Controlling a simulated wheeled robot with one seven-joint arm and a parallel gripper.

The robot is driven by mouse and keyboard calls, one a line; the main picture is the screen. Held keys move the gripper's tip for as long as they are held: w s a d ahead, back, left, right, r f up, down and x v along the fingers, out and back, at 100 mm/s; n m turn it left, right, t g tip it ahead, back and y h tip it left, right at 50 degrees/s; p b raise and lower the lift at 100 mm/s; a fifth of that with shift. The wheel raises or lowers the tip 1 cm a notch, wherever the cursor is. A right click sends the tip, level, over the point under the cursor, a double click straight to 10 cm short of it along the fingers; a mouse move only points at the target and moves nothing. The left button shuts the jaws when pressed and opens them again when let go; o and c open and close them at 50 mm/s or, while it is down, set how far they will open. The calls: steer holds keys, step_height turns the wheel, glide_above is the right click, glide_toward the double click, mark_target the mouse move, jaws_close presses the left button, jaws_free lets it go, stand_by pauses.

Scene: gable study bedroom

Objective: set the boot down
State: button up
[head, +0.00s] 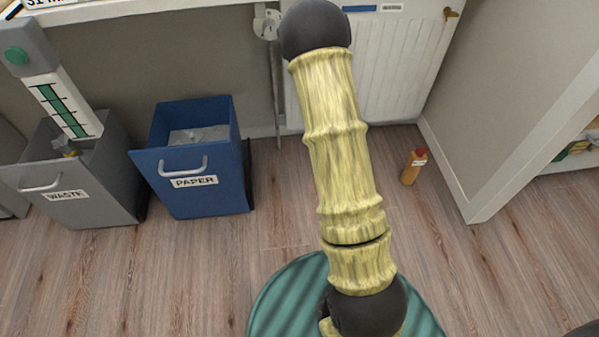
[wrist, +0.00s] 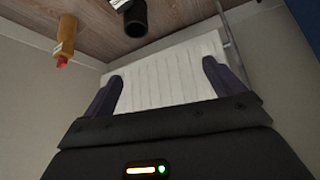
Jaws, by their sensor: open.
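A dark, rounded item with an open-looking end, which may be the boot (wrist: 134,19), stands on the floor at the top of the wrist view. It is cut off by the frame edge, so I cannot be sure what it is. A small white patch shows beside it. In the head view no boot shows; my arm covers much of the floor there. My gripper (wrist: 163,85) is open in the wrist view, its two dark fingers wide apart with nothing between them. The dark item is beyond the fingertips and apart from them.
An orange bottle with a red cap (head: 413,167) stands on the floor near the white radiator (head: 393,70); it also shows in the wrist view (wrist: 66,36). A blue paper bin (head: 225,150) and a grey waste bin (head: 112,165) stand at left. A wall edge is at right.

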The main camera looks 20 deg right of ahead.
steer(key=s+a+r+n+g+y, duration=0.1)
steer(key=s+a+r+n+y, duration=0.1)
steer(key=s+a+r, duration=0.5)
steer(key=s+a+r+n+g+y, duration=0.1)
steer(key=s+a+r+n, duration=0.3)
steer(key=s+a+r, duration=0.4)
steer(key=s+a+g, duration=0.1)
steer(key=s+a, duration=0.1)
steer(key=s, duration=0.3)
steer(key=shift+s+r+g+y, duration=0.2)
steer(key=shift+g+y, duration=0.1)
steer(key=shift+y, duration=0.1)
steer(key=shift+r, duration=0.15)
